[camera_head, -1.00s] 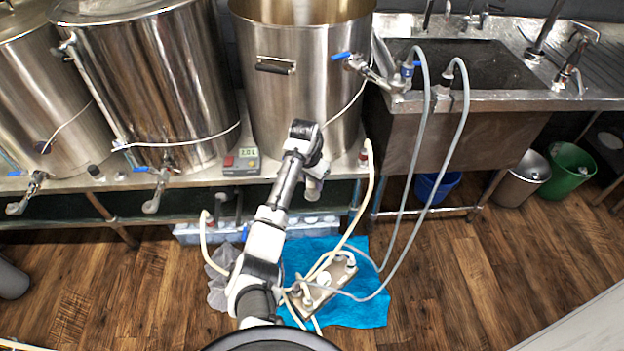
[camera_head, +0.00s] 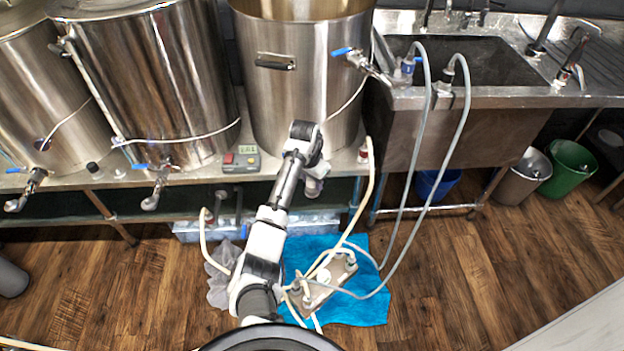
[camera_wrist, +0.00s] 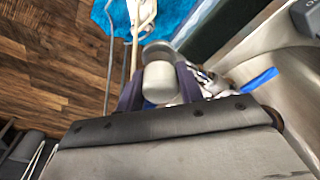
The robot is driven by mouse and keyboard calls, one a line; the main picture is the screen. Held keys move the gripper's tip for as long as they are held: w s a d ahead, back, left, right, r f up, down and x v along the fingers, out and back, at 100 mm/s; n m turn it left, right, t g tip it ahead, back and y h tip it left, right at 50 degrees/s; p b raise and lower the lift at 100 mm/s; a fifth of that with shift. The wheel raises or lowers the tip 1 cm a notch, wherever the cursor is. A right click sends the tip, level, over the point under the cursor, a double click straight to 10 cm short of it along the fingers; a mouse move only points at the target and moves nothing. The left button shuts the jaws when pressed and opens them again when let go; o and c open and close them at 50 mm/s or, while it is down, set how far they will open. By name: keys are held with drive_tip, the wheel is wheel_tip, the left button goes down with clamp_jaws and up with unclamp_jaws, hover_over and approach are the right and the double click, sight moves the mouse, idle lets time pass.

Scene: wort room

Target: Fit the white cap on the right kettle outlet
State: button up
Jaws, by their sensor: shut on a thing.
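The right kettle (camera_head: 290,100) is a tall steel pot on the bench. Its outlet (camera_head: 378,74) has a blue lever (camera_head: 341,53) and points toward the sink. My gripper (camera_head: 314,187) is low in front of this kettle, below and left of the outlet. In the wrist view my gripper (camera_wrist: 158,88) is shut on a pale rounded cylinder, the white cap (camera_wrist: 160,82), between its dark fingers. A blue lever (camera_wrist: 260,79) and metal valve parts show to the right of the fingers, apart from the cap. The cap is hardly visible in the head view.
Two other kettles (camera_head: 150,85) with outlets stand at left. A controller box (camera_head: 241,159) sits on the bench edge. Hoses (camera_head: 460,110) run from the sink (camera_head: 480,98) to a pump plate (camera_head: 325,283) on a blue cloth (camera_head: 375,305).

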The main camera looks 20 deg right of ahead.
drive_tip(key=shift+f, duration=0.55)
drive_tip(key=o, duration=1.1)
drive_tip(key=shift+r, duration=0.1)
drive_tip(key=r, duration=0.4)
drive_tip(key=a+r+b, duration=0.1)
drive_tip(key=r, duration=0.4)
drive_tip(key=s+r, duration=0.1)
drive_tip(key=r, duration=0.3)
drive_tip(key=shift+a+r, duration=0.3)
drive_tip(key=shift+a, duration=0.1)
